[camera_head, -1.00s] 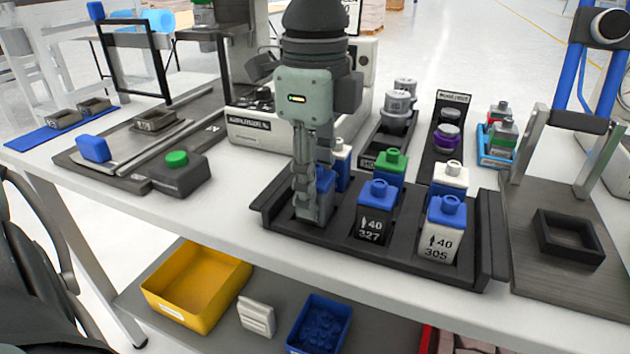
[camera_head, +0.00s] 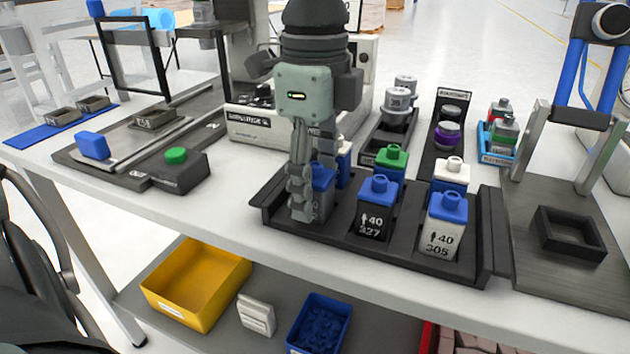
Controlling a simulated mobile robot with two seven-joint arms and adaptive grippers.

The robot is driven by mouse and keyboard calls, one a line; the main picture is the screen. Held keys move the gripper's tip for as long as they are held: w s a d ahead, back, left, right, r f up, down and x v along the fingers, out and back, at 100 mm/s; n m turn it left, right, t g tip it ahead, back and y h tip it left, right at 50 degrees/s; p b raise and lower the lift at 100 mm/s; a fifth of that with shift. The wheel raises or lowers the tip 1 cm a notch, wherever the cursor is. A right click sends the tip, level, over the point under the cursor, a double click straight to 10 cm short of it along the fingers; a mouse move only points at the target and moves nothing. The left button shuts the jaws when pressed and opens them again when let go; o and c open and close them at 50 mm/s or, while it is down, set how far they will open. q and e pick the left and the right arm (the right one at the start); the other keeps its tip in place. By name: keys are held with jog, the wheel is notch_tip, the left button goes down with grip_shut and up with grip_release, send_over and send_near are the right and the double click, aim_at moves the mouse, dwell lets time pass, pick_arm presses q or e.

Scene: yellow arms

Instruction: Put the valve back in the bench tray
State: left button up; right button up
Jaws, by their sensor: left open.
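The black bench tray (camera_head: 375,245) stands on the white bench and holds several valves with blue, green and white caps. A blue-capped valve (camera_head: 322,195) is in its front left slot, partly hidden by my left gripper. My left gripper (camera_head: 303,208) points down at this valve, with its fingers open and close beside it. My right gripper is not in view.
A box with a green button (camera_head: 177,168) is left of the tray. A fixture with a black frame (camera_head: 570,238) is at the right. Grey weights (camera_head: 399,100) and a blue bin (camera_head: 497,152) stand behind. A yellow bin (camera_head: 196,285) is on the lower shelf.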

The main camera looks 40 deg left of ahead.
pick_arm(q)
jog(key=shift+r, duration=0.15)
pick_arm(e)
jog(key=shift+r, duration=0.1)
pick_arm(q)
jog(key=shift+r+p, duration=0.25)
jog(key=shift+p, duration=0.15)
notch_tip(320, 180, up, 11)
jog(key=shift+f, duration=0.1)
jog(key=shift+r, duration=0.4)
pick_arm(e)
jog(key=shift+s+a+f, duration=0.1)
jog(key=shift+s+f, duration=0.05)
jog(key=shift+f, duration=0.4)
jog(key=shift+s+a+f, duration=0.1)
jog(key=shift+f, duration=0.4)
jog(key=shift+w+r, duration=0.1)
